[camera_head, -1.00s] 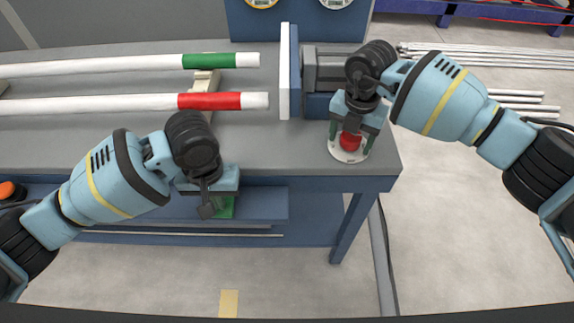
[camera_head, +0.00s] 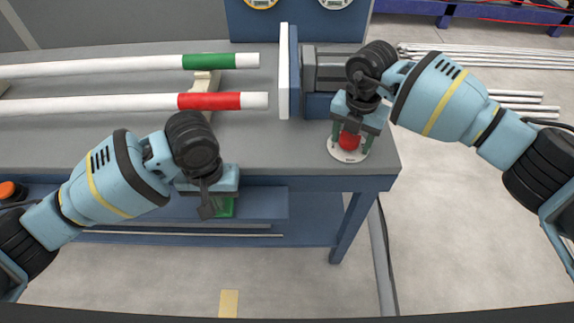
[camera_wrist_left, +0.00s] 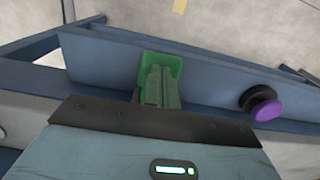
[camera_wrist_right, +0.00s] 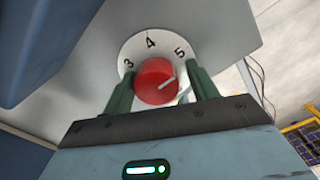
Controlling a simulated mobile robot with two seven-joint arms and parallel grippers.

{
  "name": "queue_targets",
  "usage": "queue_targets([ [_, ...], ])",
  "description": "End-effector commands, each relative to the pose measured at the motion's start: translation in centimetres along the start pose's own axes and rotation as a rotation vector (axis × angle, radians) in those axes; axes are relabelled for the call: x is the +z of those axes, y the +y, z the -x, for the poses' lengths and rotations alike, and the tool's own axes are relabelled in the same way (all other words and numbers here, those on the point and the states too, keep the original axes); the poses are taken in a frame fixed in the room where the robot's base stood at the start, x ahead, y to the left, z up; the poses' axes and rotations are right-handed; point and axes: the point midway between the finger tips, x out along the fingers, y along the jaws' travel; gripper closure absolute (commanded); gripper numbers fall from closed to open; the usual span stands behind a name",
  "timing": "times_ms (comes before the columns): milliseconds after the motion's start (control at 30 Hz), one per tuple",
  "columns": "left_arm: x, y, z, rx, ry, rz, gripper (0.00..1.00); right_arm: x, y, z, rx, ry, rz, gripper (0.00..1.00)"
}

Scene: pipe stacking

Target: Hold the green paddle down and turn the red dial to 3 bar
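The green paddle (camera_head: 226,208) is at the bench's front edge, partly hidden in the head view. My left gripper (camera_head: 207,211) is shut, its green fingers together over the paddle (camera_wrist_left: 174,64) in the left wrist view; I cannot tell how hard they touch. The red dial (camera_head: 348,141) sits on a white round scale plate (camera_head: 347,155) at the bench's front right corner. My right gripper (camera_wrist_right: 160,88) is open, with one finger on each side of the dial (camera_wrist_right: 150,84). A gap shows on the right side. The dial's white pointer aims up-right, toward 5.
White pipes with a green band (camera_head: 209,61) and a red band (camera_head: 209,101) lie on the bench. A blue and white fixture (camera_head: 290,75) stands behind the dial. A purple knob (camera_wrist_left: 266,108) is beside the paddle. Gauges stand at the back.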

Motion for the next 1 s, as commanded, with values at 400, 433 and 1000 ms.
queue_targets([
  [400,-0.1,0.0,-0.1,0.001,0.001,0.001,1.00,-0.6,0.6,-0.4,0.001,0.010,0.005,0.35],
  [433,-0.1,0.0,-0.1,0.001,0.001,0.001,1.00,-0.6,0.6,-0.3,0.002,0.010,0.005,0.35],
  [1000,-0.2,-0.2,-0.1,-0.004,0.005,0.006,1.00,-0.3,0.2,0.5,0.002,0.008,0.003,0.35],
])
